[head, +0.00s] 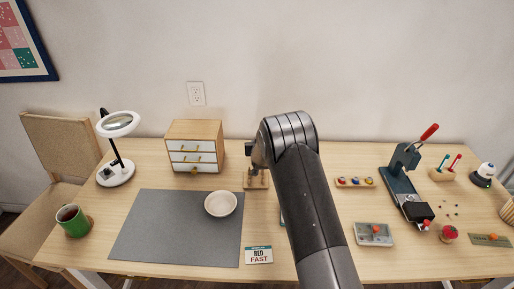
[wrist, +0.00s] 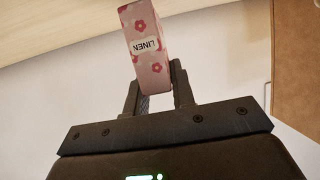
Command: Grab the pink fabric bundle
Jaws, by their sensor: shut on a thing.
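The pink fabric bundle (wrist: 148,48) shows in the wrist view as a pale pink block with darker pink flowers and a white "LINEN" label, upside down there. My gripper (wrist: 156,80) is shut on its near end, one finger on each side, and the rest sticks out past the fingertips. In the head view my gripper (head: 251,151) is mostly hidden by my arm, above the back middle of the table. I cannot make out the bundle in the head view.
A small wooden holder (head: 256,182) stands below my gripper. A drawer cabinet (head: 195,131) is left of it. A grey mat (head: 150,235) with a white bowl (head: 220,204) lies in front. A press (head: 402,165) and small trays are at right.

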